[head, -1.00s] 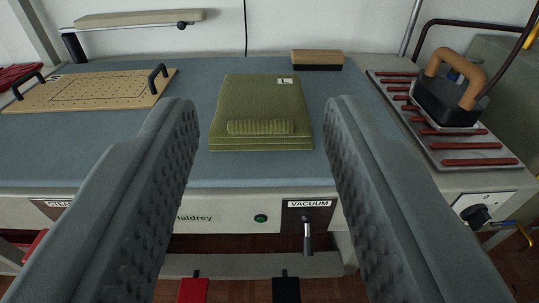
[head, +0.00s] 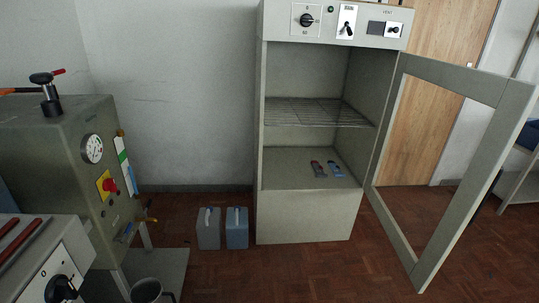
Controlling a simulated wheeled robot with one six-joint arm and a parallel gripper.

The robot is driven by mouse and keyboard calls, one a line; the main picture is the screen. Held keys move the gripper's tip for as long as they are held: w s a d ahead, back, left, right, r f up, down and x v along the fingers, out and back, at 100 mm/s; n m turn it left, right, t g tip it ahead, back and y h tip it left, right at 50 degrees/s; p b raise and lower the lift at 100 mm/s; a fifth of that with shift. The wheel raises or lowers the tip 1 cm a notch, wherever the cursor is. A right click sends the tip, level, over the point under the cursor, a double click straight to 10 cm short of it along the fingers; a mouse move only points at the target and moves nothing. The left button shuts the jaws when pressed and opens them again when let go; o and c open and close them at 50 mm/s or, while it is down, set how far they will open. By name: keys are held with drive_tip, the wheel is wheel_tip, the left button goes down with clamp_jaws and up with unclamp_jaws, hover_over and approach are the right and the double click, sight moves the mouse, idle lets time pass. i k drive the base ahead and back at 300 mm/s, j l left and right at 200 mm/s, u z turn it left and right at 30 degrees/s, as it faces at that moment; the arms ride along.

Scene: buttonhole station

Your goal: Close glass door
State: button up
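The glass door (head: 489,190) has a pale grey-green frame around a see-through pane area. It stands wide open, swung out to the right from the right side of a tall cabinet (head: 305,217). The cabinet's front is open, showing a wire shelf (head: 315,112) and a lower floor with small red and blue items (head: 326,169). My gripper is not in view.
A grey-green machine (head: 60,150) with a gauge stands at the left. Two canisters (head: 208,229) (head: 237,228) stand on the floor left of the cabinet. A bucket (head: 147,290) is at the lower left. The brown floor before the cabinet is clear.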

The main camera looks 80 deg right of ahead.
sight(513, 100)
drive_tip(key=k+l+z, duration=0.1)
drive_tip(key=z, duration=0.3)
drive_tip(key=k+l+z, duration=0.2)
drive_tip(key=z, duration=0.25)
drive_tip(key=k+l+z, duration=0.15)
drive_tip(key=z, duration=0.25)
drive_tip(key=k+l+z, duration=0.1)
drive_tip(key=l+z, duration=0.35)
drive_tip(key=k+l+z, duration=0.1)
drive_tip(key=l, duration=0.45)
drive_tip(key=k+l+z, duration=0.1)
drive_tip(key=l, duration=0.45)
drive_tip(key=k+l+z, duration=0.1)
drive_tip(key=l, duration=0.45)
